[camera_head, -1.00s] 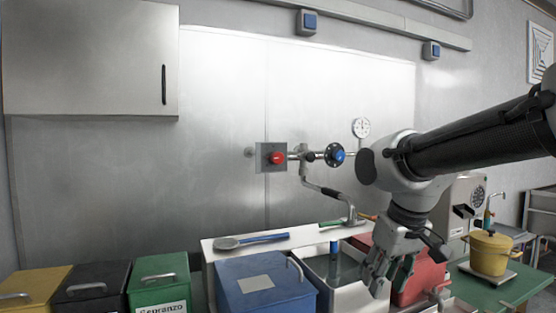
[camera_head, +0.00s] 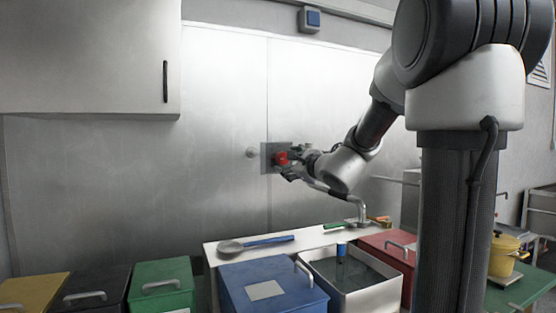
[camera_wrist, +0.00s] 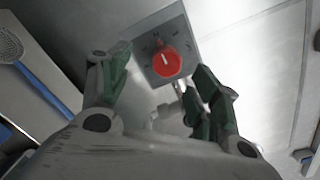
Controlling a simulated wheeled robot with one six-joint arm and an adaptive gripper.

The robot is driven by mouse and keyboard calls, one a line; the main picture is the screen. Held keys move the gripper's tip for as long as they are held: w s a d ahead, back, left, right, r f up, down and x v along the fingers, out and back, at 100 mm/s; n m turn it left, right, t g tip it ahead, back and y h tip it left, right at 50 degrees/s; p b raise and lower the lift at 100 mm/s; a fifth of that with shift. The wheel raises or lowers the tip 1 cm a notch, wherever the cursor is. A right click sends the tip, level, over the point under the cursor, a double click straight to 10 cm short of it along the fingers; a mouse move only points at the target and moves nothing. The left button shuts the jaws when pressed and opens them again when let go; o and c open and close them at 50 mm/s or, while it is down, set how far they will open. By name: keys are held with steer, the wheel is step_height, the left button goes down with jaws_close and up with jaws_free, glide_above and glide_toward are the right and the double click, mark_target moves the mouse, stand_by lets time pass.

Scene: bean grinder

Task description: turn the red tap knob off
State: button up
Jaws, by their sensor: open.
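The red tap knob (camera_head: 282,158) sits on a square grey plate (camera_head: 268,165) fixed to the metal wall panel. In the wrist view the round red knob (camera_wrist: 167,62) bears a white line, and its grey plate (camera_wrist: 182,38) shows marks around it. My gripper (camera_head: 289,162) is at the knob in the head view, partly covering the plate. In the wrist view my gripper's green-padded fingers (camera_wrist: 160,80) are spread apart, with the knob between and just beyond their tips. I cannot tell whether a finger touches it.
A bent pipe with a spout (camera_head: 350,205) runs below my arm. A cabinet (camera_head: 90,60) hangs upper left.

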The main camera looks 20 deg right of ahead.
mark_target(284, 159)
steer(key=shift+w+d+r+m+h, duration=0.3)
steer(key=shift+w+d+m, duration=0.15)
steer(key=shift+w+m, duration=0.15)
steer(key=w, duration=0.7)
steer(key=c, duration=1)
